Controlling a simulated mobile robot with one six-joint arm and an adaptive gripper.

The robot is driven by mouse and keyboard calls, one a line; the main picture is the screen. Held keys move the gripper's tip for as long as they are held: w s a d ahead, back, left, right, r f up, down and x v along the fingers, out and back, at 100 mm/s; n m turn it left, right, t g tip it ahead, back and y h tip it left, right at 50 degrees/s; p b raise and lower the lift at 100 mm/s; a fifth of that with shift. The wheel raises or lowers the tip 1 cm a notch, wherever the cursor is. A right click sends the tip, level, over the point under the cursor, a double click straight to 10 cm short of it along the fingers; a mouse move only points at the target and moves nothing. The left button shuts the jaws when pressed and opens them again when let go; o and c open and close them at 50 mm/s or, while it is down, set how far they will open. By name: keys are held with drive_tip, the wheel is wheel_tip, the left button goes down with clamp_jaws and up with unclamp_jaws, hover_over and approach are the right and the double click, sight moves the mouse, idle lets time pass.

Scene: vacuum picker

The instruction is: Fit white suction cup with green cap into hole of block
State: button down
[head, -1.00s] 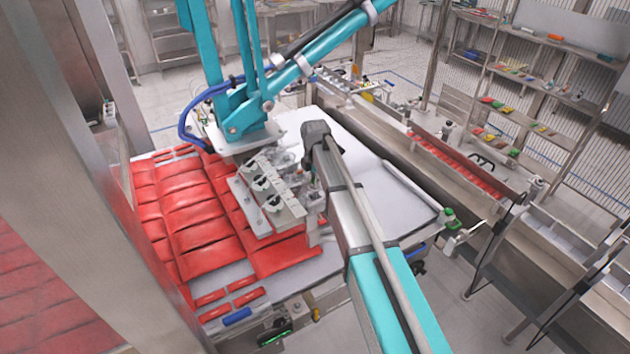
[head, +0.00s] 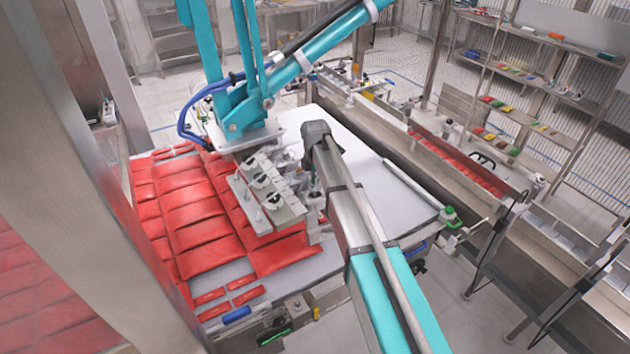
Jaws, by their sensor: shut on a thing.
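My gripper (head: 316,200) is at the end of my arm, right beside the grey picker head. It is shut on a small pale thing, which I take to be the white suction cup; my arm's end mostly hides it, and no green cap can be made out. The pale block (head: 272,190), with several dark and white round fittings in a row, sits on the picker head just left of my gripper. Its holes are too small to tell apart. Whether the cup touches the block cannot be seen.
The teal picker arm (head: 236,105) stands above and behind the block, with a blue hose (head: 190,115) at its left. Red packs (head: 205,225) cover the table's left part. A steel post (head: 75,170) rises at the left.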

drive_tip(key=shift+f+b, duration=1.3)
drive_tip(key=c, duration=0.5)
unclamp_jaws()
drive_tip(key=shift+c, duration=0.2)
drive_tip(key=shift+r, duration=0.15)
